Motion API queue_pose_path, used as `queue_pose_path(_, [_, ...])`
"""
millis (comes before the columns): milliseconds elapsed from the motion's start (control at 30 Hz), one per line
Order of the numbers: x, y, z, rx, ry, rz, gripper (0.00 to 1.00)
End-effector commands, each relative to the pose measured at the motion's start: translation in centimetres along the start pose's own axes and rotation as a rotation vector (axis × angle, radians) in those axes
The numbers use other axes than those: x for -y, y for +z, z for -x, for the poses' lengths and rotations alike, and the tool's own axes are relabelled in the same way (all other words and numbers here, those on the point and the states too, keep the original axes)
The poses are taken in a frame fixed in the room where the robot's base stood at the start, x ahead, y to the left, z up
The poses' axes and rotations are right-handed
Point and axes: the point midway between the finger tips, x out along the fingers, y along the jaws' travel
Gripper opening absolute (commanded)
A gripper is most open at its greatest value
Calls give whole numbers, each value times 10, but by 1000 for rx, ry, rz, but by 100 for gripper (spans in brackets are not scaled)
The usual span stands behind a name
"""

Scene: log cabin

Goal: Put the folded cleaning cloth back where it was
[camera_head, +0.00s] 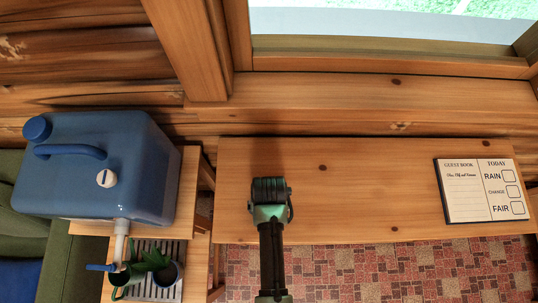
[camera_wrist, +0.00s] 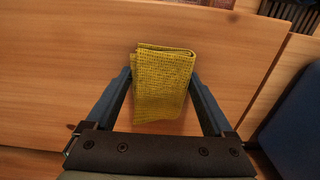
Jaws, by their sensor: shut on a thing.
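The folded cleaning cloth (camera_wrist: 163,88) is yellow with a woven texture and shows in the wrist view. My gripper (camera_wrist: 162,82) is shut on it, with one dark finger at each side of the cloth. The cloth is over the wooden bench top (camera_wrist: 60,60); I cannot tell whether it touches the wood. In the head view my gripper (camera_head: 270,190) is above the left part of the same bench top (camera_head: 350,180), and the cloth is hidden beneath it.
A guest book board (camera_head: 480,190) lies at the right end of the bench top. A blue water container (camera_head: 95,165) with a tap stands at left on a wooden stand. Below the tap are green-handled cups (camera_head: 150,270) on a slatted tray. The bench top's middle is clear.

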Motion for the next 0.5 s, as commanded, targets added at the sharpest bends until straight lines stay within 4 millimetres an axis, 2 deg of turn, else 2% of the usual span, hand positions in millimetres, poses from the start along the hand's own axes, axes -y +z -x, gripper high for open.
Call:
queue_pose_path(267, [0, 0, -3, 0, 0, 0, 26])
queue_pose_path(300, [0, 0, -2, 0, 0, 0, 92])
queue_pose_path(367, [0, 0, -2, 0, 0, 0, 100])
queue_pose_path(500, [0, 0, -2, 0, 0, 0, 100])
